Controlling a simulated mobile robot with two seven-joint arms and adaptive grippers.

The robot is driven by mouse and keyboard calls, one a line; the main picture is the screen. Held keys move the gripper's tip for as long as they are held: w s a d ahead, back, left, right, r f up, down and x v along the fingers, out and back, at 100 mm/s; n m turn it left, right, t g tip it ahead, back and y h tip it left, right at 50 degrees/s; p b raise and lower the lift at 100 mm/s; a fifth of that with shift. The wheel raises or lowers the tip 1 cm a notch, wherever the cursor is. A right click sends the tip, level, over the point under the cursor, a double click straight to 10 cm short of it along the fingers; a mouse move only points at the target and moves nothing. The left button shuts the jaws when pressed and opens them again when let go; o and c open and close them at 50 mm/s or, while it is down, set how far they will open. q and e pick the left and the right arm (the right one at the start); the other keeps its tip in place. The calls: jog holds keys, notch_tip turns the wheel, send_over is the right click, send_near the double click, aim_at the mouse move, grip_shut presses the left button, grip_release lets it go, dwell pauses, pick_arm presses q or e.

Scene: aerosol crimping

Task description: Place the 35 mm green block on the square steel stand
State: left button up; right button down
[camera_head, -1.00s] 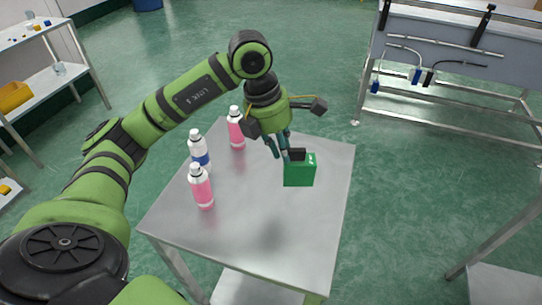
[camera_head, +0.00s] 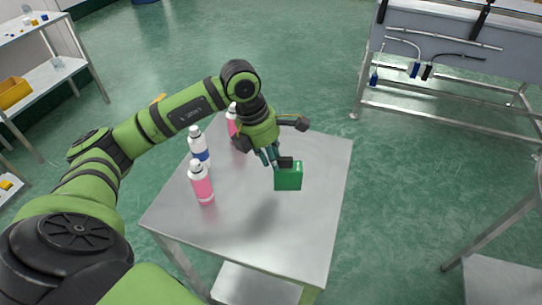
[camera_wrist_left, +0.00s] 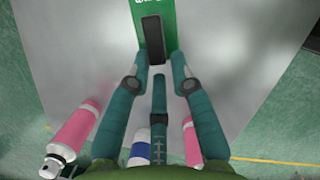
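The green block (camera_head: 289,180), with small white lettering and a black grip piece (camera_head: 285,161) on top, is at my left gripper (camera_head: 273,158). In the left wrist view, the green block (camera_wrist_left: 172,12) is at the top edge, and the black grip piece (camera_wrist_left: 152,38) sits between the fingertips of my left gripper (camera_wrist_left: 157,62). The fingers are closed around that piece. The block appears over the right half of the square-topped steel stand (camera_head: 250,235); any gap beneath it is hard to judge. My right gripper is out of view.
Two pink bottles (camera_head: 202,185) (camera_head: 232,121) and a blue-and-white bottle (camera_head: 199,146) stand on the left side of the steel top. Its front and right parts are clear. A shelf (camera_head: 45,75) is at left, and a steel bench (camera_head: 450,60) at back right.

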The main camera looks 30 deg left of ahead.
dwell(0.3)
pick_arm(q)
jog(key=b+v, duration=0.1)
jog(key=v, duration=1.1)
jog(key=shift+b, duration=0.4)
jog(key=shift+r, duration=0.2)
